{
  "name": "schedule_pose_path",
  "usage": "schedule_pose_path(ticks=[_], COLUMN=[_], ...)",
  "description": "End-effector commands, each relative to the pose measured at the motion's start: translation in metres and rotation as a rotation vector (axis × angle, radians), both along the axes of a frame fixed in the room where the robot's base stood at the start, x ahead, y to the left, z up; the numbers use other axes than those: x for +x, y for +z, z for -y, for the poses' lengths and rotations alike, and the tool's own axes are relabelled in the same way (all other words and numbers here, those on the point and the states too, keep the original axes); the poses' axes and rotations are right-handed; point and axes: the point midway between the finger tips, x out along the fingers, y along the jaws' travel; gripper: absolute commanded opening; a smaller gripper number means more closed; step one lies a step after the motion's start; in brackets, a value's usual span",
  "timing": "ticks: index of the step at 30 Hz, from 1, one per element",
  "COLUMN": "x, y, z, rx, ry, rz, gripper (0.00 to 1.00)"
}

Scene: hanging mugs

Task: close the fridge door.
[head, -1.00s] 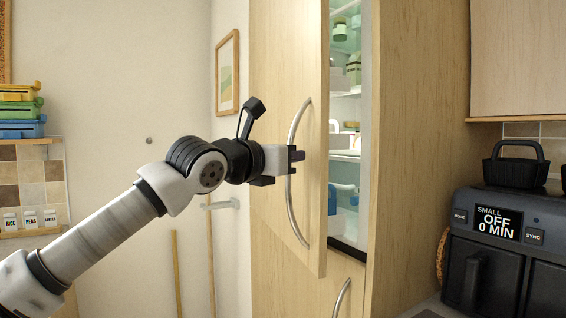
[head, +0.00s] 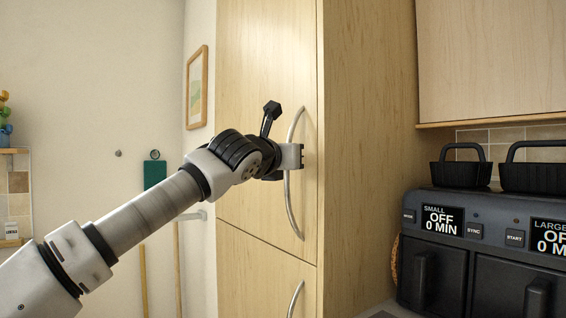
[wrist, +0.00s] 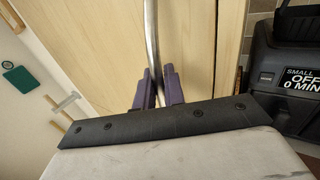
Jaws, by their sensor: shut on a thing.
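The fridge door (head: 254,80) is a tall light-wood panel with a curved metal handle (head: 290,203). In the head view the door looks flush with the cabinet, and no gap or fridge inside shows. My gripper (head: 299,157) is at the middle of the handle. In the wrist view the purple fingers of my gripper (wrist: 159,88) stand on both sides of the handle bar (wrist: 151,32), shut on it. The part of the handle behind the fingers is hidden.
A lower wood door with its own handle (head: 296,298) is below. A dark air fryer (head: 480,250) stands on the counter at the right, with black baskets (head: 461,174) on top. A framed picture (head: 197,87) hangs on the left wall.

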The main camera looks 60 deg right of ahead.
Motion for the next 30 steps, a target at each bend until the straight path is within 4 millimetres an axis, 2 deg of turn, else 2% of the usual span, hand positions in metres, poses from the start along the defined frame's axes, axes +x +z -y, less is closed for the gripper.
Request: schedule_pose_path(ticks=[2, 3, 6, 17, 23, 30], x=[-0.001, -0.001, -0.001, -0.001, -0.004, -0.01], y=[0.001, 0.001, 0.0, -0.001, -0.004, -0.003], z=[-0.001, -0.001, -0.001, -0.004, -0.033, -0.087], rx=[0.0, 0.0, 0.001, 0.001, 0.001, 0.0], ry=[-0.003, -0.003, -0.003, -0.003, 0.0, 0.0], rz=[0.001, 0.001, 0.001, 0.001, 0.003, 0.004], gripper=[0.0, 0.12, 0.25, 0.26, 0.26, 0.26])
